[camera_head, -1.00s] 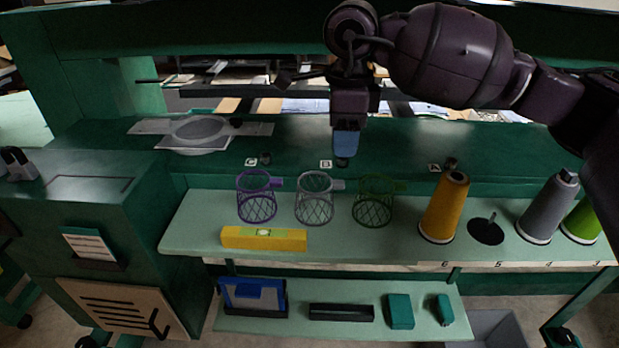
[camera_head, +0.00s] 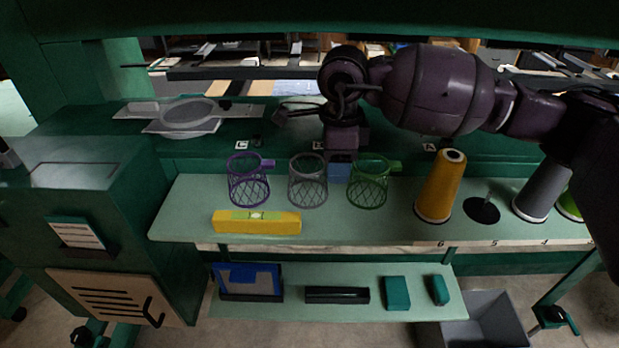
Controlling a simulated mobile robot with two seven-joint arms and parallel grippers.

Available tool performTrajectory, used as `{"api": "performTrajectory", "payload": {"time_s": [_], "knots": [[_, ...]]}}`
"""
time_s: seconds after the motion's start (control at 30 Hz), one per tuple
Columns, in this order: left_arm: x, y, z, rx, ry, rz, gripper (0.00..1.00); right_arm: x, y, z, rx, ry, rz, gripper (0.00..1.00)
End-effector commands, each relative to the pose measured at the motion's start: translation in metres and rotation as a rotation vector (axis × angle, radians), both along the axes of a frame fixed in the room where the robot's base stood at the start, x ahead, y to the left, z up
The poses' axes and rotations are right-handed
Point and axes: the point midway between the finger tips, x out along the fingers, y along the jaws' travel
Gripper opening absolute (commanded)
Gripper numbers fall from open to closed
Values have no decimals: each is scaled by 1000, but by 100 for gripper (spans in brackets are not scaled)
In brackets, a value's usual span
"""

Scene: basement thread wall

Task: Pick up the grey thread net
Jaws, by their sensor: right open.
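The grey thread net (camera_head: 308,184) stands upright on the light green shelf, between a purple net (camera_head: 248,186) on its left and a green net (camera_head: 369,188) on its right. My right gripper (camera_head: 340,172) is open and points down, with its blue tip behind the gap between the grey and green nets. It looks close to the grey net's right side, but I cannot tell whether they touch. Its fingertips are partly hidden. My left gripper is not in view.
A yellow level (camera_head: 257,222) lies in front of the purple and grey nets. A lower shelf (camera_head: 290,309) holds small boxes.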

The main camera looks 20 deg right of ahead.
Motion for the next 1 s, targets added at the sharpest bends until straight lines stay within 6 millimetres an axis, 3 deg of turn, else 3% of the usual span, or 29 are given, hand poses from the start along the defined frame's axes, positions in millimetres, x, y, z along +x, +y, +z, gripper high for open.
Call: {"api": "performTrajectory", "payload": {"time_s": [0.1, 0.3, 0.63, 1.0], "knots": [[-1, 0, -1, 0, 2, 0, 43, 0, 1, -10, 2, 0, 1, 50], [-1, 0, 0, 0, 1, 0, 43, 0, 1, -9, 2, -2, 1, 50], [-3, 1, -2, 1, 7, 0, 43, 0, 0, -9, 2, -2, 1, 0], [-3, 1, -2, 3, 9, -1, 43, 0, 0, -7, 2, -2, 1, 0]]}}
